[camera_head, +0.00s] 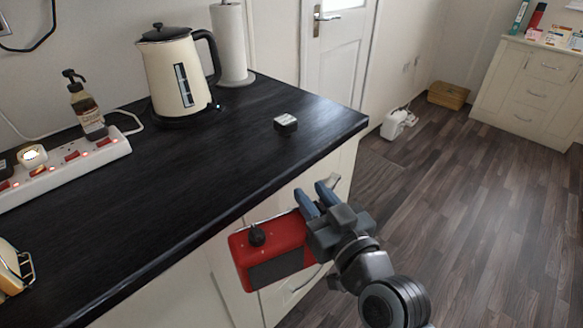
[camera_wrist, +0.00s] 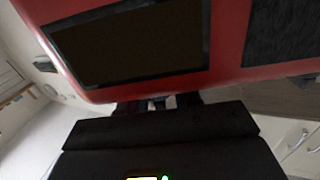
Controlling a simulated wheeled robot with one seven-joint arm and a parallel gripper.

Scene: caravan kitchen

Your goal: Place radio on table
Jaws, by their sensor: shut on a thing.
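A red radio (camera_head: 288,235) with a black knob and a dark front panel hangs beside the front edge of the black worktop (camera_head: 210,160), near the drawer fronts. My gripper (camera_head: 318,201) is shut on the radio at its right end, with blue fingers showing. In the wrist view the radio (camera_wrist: 235,30) fills the top, its dark panel facing the camera. The fingertips are mostly hidden there. No separate table is clearly seen; the worktop is the nearest flat surface.
A cream kettle (camera_head: 178,75), a paper towel roll (camera_head: 230,45), a brown bottle (camera_head: 86,108), a power strip (camera_head: 65,165) and a small black-and-white box (camera_head: 286,123) stand on the worktop. Its middle is clear. A cream drawer cabinet (camera_head: 528,90) stands far right. The wooden floor between is open.

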